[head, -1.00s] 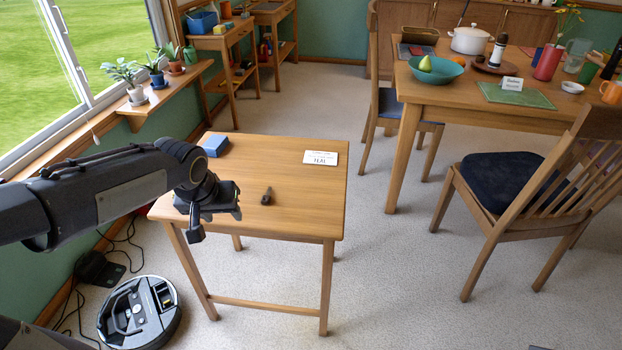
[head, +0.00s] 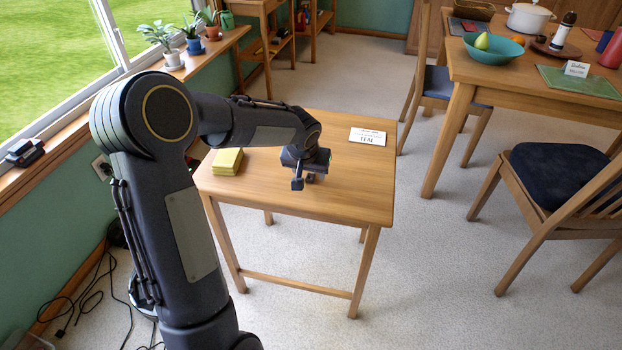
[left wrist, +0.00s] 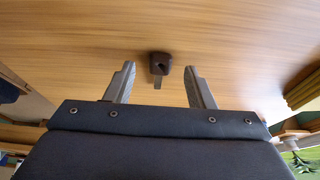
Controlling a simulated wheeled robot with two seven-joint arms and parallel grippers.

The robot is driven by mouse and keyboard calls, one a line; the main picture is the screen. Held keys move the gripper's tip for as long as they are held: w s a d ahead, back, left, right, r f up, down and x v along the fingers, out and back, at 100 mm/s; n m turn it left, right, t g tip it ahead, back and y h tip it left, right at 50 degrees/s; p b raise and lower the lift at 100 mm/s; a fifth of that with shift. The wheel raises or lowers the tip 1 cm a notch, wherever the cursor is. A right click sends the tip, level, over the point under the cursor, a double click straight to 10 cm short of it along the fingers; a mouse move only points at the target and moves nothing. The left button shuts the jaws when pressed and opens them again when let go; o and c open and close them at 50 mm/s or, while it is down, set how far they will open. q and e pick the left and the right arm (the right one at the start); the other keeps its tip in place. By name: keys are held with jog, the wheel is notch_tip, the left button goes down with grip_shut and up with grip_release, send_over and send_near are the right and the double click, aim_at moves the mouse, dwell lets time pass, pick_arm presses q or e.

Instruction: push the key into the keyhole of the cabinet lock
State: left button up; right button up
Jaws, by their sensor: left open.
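A small key with a dark brown head (left wrist: 159,64) and a short grey metal shaft lies on the small wooden table (head: 350,190). In the left wrist view the key lies centred between the fingers of my left gripper (left wrist: 160,80). Its head is level with the fingertips and its shaft points back toward the palm. The fingers are apart and touch nothing that I can see. In the head view my left gripper (head: 308,174) is over the table, and I cannot make out the key clearly under it. No cabinet lock or keyhole can be made out. My right gripper is out of view.
A white card (head: 367,136) lies at the back right. A chair (head: 550,185) and a larger table (head: 500,80) stand to the right.

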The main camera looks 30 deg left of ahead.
pick_arm(q)
jog(key=shift+w+f, duration=0.15)
jog(key=shift+f, duration=0.15)
jog(key=c, duration=1.1)
jog(key=shift+o, duration=0.2)
jog(key=shift+r, duration=0.15)
